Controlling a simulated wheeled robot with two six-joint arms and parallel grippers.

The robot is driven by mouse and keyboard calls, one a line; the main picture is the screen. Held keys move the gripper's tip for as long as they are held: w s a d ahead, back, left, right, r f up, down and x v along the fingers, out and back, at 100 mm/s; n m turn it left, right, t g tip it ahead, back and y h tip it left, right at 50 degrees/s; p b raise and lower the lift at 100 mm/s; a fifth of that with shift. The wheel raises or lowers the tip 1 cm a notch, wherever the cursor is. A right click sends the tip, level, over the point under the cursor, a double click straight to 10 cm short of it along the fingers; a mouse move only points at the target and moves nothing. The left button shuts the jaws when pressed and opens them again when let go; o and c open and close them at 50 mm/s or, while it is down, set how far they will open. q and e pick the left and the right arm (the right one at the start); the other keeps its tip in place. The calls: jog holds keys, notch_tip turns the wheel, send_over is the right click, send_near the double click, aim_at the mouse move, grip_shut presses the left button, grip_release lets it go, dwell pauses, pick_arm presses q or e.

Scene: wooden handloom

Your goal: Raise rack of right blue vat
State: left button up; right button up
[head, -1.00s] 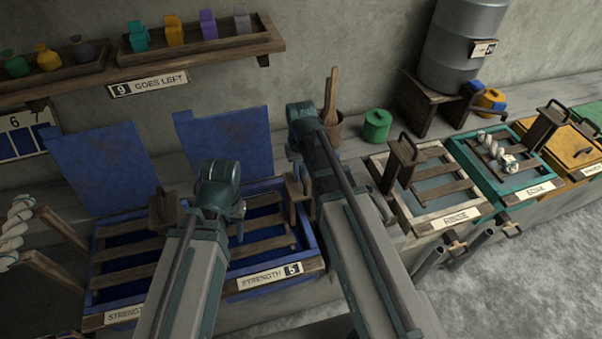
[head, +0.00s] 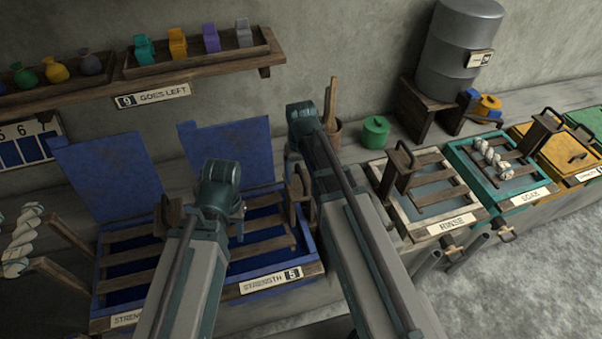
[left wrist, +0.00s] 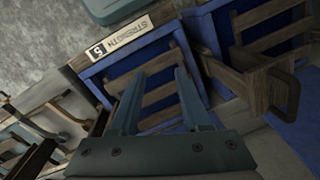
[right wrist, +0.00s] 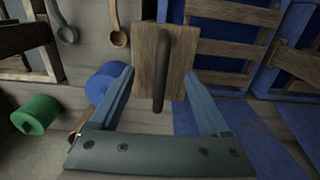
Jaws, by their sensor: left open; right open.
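The right blue vat (head: 316,268), labelled STRENGTH 5, has its slatted wooden rack (head: 262,246) lying level inside the rim. The rack's upright handle (head: 299,188) stands at the back right, partly covered by my right arm. In the right wrist view, my right gripper (right wrist: 158,77) is open, with its fingers either side of the dark handle bar (right wrist: 160,72) and its wooden board behind. Contact cannot be told. My left gripper (left wrist: 160,76) is open and empty above the right vat's slats (left wrist: 160,92); my arm mostly hides it in the head view.
The left blue vat (left wrist: 207,35) adjoins, with its own rack handle (left wrist: 287,90). Raised blue lids (head: 232,150) stand behind both vats. The rinse vat (head: 452,226) and soap vat (head: 530,196) are to the right. A green spool (head: 375,131) stands behind.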

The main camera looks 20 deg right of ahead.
jog(key=shift+o, duration=1.1)
notch_tip(320, 180, up, 7)
jog(key=p, duration=0.7)
jog(key=shift+r, duration=0.1)
jog(key=s+a+f+n+h+b, duration=0.1)
jog(key=s+a+f+n+b, duration=0.2)
jog(key=s+a, duration=0.7)
jog(key=s+f+b, duration=0.2)
jog(key=s, duration=0.2)
jog(key=shift+s+a+f, duration=0.15)
jog(key=shift+a+f, duration=0.1)
